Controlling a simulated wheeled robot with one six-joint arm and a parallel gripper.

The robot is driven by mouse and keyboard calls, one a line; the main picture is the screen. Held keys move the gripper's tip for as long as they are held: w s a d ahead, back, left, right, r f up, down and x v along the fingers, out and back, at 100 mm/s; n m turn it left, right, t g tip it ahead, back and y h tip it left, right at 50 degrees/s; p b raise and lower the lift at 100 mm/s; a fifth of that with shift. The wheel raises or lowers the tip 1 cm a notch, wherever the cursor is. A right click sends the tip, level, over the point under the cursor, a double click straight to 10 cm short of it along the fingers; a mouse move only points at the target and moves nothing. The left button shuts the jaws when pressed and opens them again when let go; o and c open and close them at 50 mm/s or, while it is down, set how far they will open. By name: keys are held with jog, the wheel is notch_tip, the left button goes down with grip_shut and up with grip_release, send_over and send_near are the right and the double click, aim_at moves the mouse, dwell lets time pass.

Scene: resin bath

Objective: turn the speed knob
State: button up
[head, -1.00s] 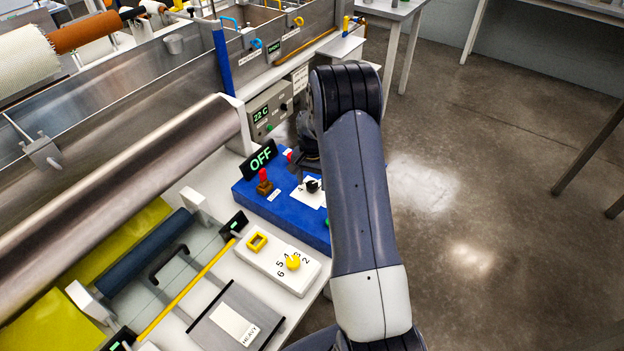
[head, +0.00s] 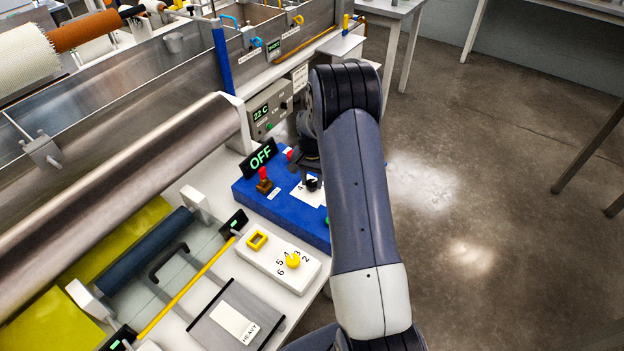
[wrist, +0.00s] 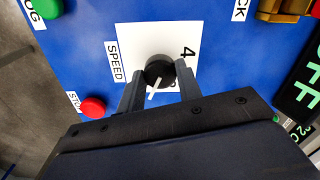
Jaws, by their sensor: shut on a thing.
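The speed knob (wrist: 159,71) is a round black knob with a white pointer line, on a white plate (wrist: 135,40) marked SPEED with a 4 showing. A display (head: 261,158) on the box reads OFF.
A red button (wrist: 93,107) sits close beside my gripper, and a green button (wrist: 47,8) is at the corner. A red switch on a brown base (head: 264,181) stands on the box. A white panel with a yellow knob (head: 292,260) lies in front.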

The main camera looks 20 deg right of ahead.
aim_at(312, 183)
jog(key=n+b, duration=0.2)
jog(key=n, duration=0.1)
jog(key=shift+f+n+b, duration=0.1)
jog(key=shift+n+b, duration=0.25)
jog(key=shift+n, duration=0.05)
jog(key=n+b, duration=0.1)
jog(key=n, duration=0.3)
jog(key=shift+n+b, duration=0.4)
dwell(0.3)
jog(key=o, duration=1)
jog(key=shift+c, duration=0.2)
notch_tip(312, 183, up, 11)
jog(key=shift+b, duration=0.4)
